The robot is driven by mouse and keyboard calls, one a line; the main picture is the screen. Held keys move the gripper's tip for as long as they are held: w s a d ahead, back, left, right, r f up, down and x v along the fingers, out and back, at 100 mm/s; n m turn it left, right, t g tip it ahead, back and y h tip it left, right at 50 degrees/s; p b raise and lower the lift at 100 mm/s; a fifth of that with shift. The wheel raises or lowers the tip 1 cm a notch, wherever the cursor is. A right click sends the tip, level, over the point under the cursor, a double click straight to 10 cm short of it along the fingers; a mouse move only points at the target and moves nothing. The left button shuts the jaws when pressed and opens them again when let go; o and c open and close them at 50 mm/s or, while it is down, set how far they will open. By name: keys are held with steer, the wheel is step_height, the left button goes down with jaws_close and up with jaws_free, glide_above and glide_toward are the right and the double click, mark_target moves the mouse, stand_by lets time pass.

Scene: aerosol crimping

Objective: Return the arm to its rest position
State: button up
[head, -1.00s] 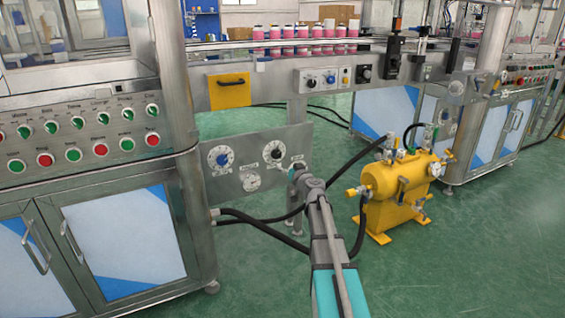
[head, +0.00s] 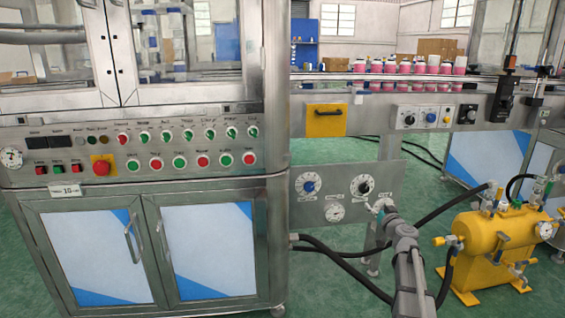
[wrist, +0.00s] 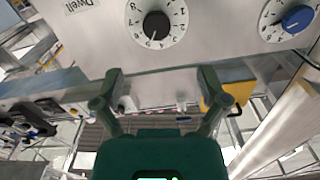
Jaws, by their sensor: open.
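My arm (head: 405,250) reaches up from the bottom right of the head view toward a grey dial panel (head: 375,170). My gripper (head: 378,206) is small there, just below and right of the black-knob dial (head: 362,187). In the wrist view my gripper's two fingers (wrist: 160,74) are spread wide with nothing between them. The black-knob dial (wrist: 157,25) shows beyond the fingertips, apart from them, with an upside-down "Dwell" label beside it. The blue-knob dial (wrist: 297,18) is at the top right of that view.
A yellow tank (head: 495,245) with valves stands on the green floor at right. Black hoses (head: 345,265) run below the panel. A steel cabinet (head: 150,250) with buttons fills the left. Pink-and-white cans (head: 405,67) line the conveyor behind. A yellow plate (head: 326,121) hangs above the panel.

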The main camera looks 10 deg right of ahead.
steer(key=s+a+f+n+g+y+p, duration=0.25)
steer(key=s+a+g, duration=0.25)
steer(key=a, duration=0.7)
steer(key=s+a+f+n+g+y+p, duration=0.2)
steer(key=s+a+g+y+p, duration=0.25)
steer(key=a, duration=0.65)
steer(key=s+a+f+m+g+h+p, duration=0.1)
steer(key=s+a+m+g+h+p, duration=0.2)
steer(key=s, duration=0.7)
steer(key=s+g+h+p, duration=0.3)
steer(key=s+g+h, duration=0.25)
steer(key=s, duration=0.45)
step_height(320, 180, up, 38)
steer(key=p, duration=3.7)
steer(key=shift+w+f, duration=0.15)
steer(key=shift+f, duration=0.1)
steer(key=shift+a+y, duration=0.1)
steer(key=shift+y, duration=0.15)
steer(key=shift+c, duration=0.3)
